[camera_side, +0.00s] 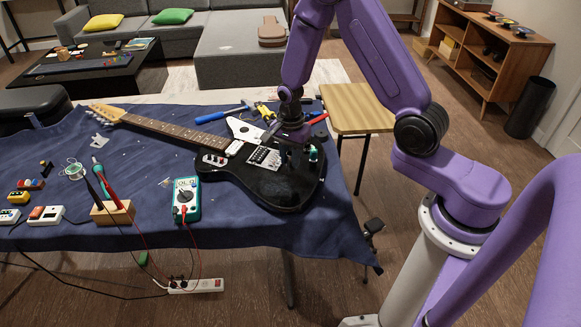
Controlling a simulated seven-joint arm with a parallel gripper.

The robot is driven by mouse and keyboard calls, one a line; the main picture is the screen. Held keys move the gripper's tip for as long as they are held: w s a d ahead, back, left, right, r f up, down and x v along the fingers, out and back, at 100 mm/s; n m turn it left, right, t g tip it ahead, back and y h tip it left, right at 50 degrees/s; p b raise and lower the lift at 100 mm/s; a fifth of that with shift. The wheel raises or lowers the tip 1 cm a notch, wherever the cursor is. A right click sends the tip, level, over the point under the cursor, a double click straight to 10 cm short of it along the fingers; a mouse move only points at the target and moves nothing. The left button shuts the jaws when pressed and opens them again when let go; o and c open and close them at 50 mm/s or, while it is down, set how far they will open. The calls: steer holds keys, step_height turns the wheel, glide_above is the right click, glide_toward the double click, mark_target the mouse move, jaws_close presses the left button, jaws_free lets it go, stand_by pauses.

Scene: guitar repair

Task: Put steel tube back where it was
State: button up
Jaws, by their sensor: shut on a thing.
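My gripper (283,134) is over the black electric guitar (285,191), above its bridge area. It is shut on a small, light grey, tube-like piece, seemingly the steel tube (270,131), which sticks out to the left of the fingers. Its far end and the fingertips are too small and dark to make out clearly. I cannot tell whether the tube touches the guitar. The guitar lies flat on the blue cloth (248,229), its neck pointing to the upper left.
A teal multimeter (187,198) and a wooden block with soldering tools (112,213) are left of the guitar. Screwdrivers (222,115) and other hand tools lie behind it. A wooden stool (357,107) stands beyond the table's right edge. Small pedals (46,214) sit at far left.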

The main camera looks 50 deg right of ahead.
mark_target(290, 166)
steer(key=shift+f, duration=1.8)
steer(key=shift+f, duration=0.15)
steer(key=o, duration=0.9)
steer(key=shift+o, duration=0.2)
